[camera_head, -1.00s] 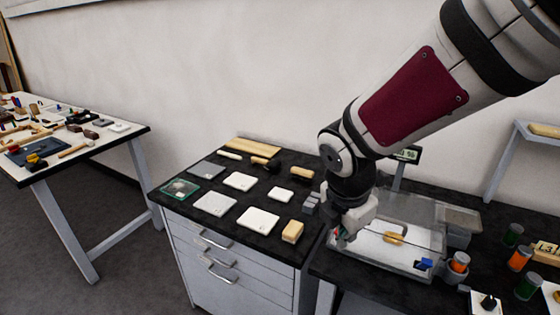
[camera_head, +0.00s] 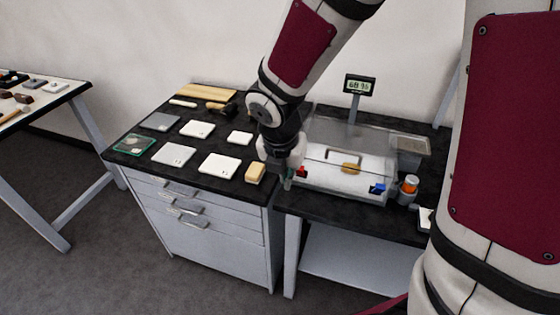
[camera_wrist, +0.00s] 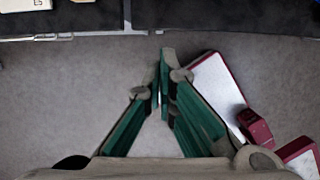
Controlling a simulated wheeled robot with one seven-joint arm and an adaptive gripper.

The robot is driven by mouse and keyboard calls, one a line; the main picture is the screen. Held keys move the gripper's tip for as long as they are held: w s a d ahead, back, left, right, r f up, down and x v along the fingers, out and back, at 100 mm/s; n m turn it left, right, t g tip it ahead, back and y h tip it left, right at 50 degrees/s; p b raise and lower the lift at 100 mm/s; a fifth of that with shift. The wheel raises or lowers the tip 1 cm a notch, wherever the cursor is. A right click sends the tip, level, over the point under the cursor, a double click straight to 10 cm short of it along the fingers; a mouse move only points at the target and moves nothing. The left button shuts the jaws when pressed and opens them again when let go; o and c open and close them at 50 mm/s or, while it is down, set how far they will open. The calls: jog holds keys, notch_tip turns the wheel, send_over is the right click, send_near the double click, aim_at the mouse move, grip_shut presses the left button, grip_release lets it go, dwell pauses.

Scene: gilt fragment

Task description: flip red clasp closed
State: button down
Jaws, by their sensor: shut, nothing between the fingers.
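The red clasp (camera_head: 301,171) is a small red piece at the front left corner of a clear-walled box (camera_head: 345,188). It is too small to tell its angle. A blue clasp (camera_head: 377,189) sits at the box's front right corner. My gripper (camera_head: 287,185) points down just left of the red clasp, by the bench's front edge; I cannot tell whether they touch. In the wrist view my gripper (camera_wrist: 165,60) shows green-padded fingers, shut and empty, over the floor by the bench edge. The red clasp does not show there.
A tan block (camera_head: 350,168) lies inside the box. A display (camera_head: 359,86) stands behind it, and an orange-topped jar (camera_head: 409,185) is at its right. White plates and a tan block (camera_head: 255,173) lie on the drawer cabinet (camera_head: 200,215) at left.

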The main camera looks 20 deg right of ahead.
jog(key=w+d+f, duration=0.3)
jog(key=w+f, duration=0.1)
jog(key=f, duration=0.1)
jog(key=shift+w+f, duration=0.15)
jog(key=shift+f, duration=0.05)
dwell(0.4)
jog(key=shift+w+d+r+g+y+p, duration=0.3)
jog(key=shift+r+g+p, duration=0.2)
jog(key=shift+p, duration=0.7)
jog(key=shift+w+d+r+g+y+p, duration=0.3)
jog(key=shift+w+d+r+g+p, duration=0.15)
jog(key=shift+w, duration=0.25)
jog(key=shift+w+d+r+g+y+p, duration=0.35)
jog(key=shift+w+d+r+p, duration=0.1)
jog(key=shift+w+d+p, duration=0.15)
jog(key=shift+a, duration=0.1)
jog(key=shift+r, duration=0.15)
